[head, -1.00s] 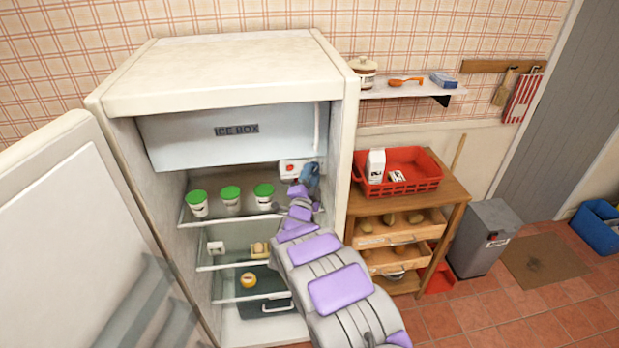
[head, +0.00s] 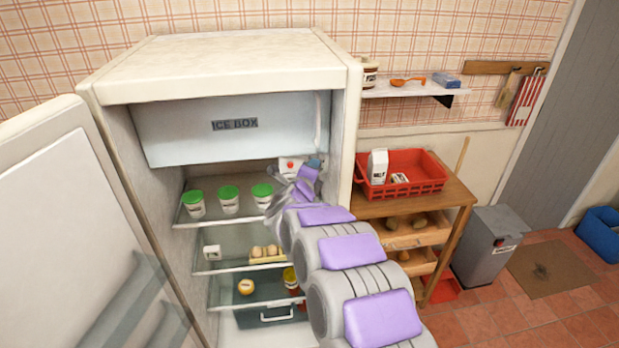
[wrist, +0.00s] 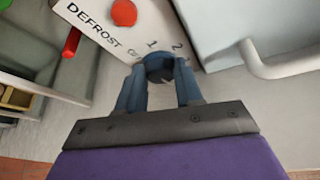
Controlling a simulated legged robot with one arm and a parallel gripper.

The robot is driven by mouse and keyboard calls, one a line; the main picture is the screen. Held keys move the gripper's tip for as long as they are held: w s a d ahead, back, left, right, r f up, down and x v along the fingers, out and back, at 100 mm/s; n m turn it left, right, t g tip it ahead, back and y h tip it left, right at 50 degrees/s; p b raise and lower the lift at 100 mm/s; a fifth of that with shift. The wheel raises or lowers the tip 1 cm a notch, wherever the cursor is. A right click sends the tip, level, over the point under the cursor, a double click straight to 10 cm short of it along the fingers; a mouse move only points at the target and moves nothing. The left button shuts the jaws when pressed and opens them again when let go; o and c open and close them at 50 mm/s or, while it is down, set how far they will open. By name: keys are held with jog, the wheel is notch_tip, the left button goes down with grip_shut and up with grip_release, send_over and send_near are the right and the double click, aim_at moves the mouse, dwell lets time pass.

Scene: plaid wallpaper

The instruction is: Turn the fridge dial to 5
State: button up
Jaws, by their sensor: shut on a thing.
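The fridge (head: 230,75) stands open with its door swung to the left. The white control panel (head: 289,167) is on the inner right wall below the ice box. In the wrist view the panel (wrist: 88,28) reads DEFROST, with a red button and the marks 1 and 2 beside the dial. The dark dial (wrist: 159,66) sits between the blue fingers of my gripper (wrist: 160,84), which is shut on it. My fingers and wrist hide the rest of the scale, so 5 is not visible. In the head view my gripper (head: 314,164) is small beside the panel.
The ice box (head: 235,128) is just above the panel. Green-lidded tubs (head: 228,200) stand on the top glass shelf, left of my arm. A wooden trolley (head: 460,195) with a red basket (head: 430,187) stands right of the fridge.

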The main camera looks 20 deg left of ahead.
jog(key=shift+w+d+m+g+y, duration=0.15)
jog(key=shift+m+g+y, duration=0.35)
jog(key=shift+m, duration=0.5)
jog(key=shift+s+d+m+g+y, duration=0.15)
jog(key=shift+m+g+y, duration=0.15)
jog(key=shift+m+g, duration=0.5)
jog(key=shift+w+d+m+g+y, duration=0.15)
jog(key=shift+m+g+y, duration=0.2)
jog(key=shift+m, duration=0.85)
jog(key=o, duration=0.9)
jog(key=shift+o, duration=0.7)
jog(key=shift+w+a, duration=0.15)
jog(key=shift+w, duration=0.1)
jog(key=shift+s+r, duration=0.1)
